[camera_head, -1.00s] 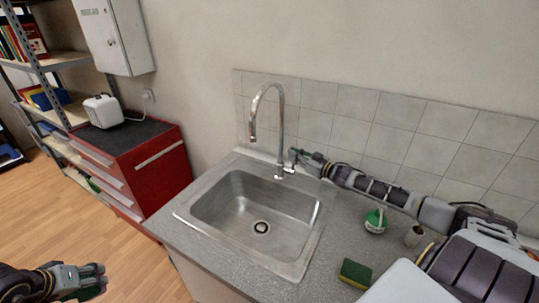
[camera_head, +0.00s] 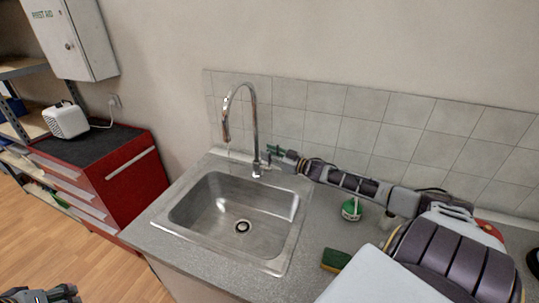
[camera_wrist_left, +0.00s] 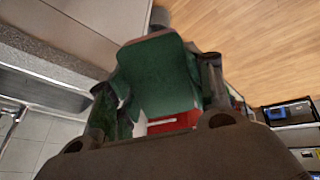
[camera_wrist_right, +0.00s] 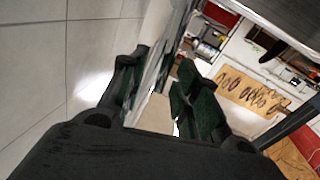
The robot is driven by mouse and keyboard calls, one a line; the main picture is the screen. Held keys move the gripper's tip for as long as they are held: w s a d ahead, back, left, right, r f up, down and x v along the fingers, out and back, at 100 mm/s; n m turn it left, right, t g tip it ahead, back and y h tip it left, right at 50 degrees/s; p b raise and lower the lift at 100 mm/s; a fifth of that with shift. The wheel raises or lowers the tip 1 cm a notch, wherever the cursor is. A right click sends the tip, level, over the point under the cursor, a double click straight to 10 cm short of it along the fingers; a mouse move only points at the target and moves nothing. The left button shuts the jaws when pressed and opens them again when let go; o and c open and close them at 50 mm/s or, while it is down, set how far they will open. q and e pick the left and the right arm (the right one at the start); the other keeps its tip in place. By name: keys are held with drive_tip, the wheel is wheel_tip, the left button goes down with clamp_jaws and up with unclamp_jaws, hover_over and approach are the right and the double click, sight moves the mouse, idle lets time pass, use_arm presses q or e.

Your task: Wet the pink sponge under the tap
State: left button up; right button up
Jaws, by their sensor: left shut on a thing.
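The sponge (camera_wrist_left: 157,75), showing a broad dark green face and a thin reddish edge, sits between the fingers of my left gripper (camera_wrist_left: 160,95) in the left wrist view. In the head view my left gripper (camera_head: 70,293) is at the bottom left corner, well away from the sink, and the sponge is not clear there. The chrome tap (camera_head: 252,125) arches over the steel sink (camera_head: 205,215). A faint thin streak hangs below its spout, possibly water. My right gripper (camera_head: 272,155) is at the tap's handle; its fingers (camera_wrist_right: 160,95) are apart in the right wrist view.
A green and yellow sponge (camera_head: 335,260) and a green-and-white container (camera_head: 351,209) stand on the grey counter (camera_head: 300,262) right of the sink. A red drawer cabinet (camera_head: 125,180) stands left of the counter. The sink basin is empty.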

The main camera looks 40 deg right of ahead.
drive_tip(key=shift+s, duration=0.25)
drive_tip(key=v, duration=0.7)
idle(1.1)
drive_tip(key=shift+d, duration=0.1)
idle(0.5)
drive_tip(key=shift+f, duration=0.1)
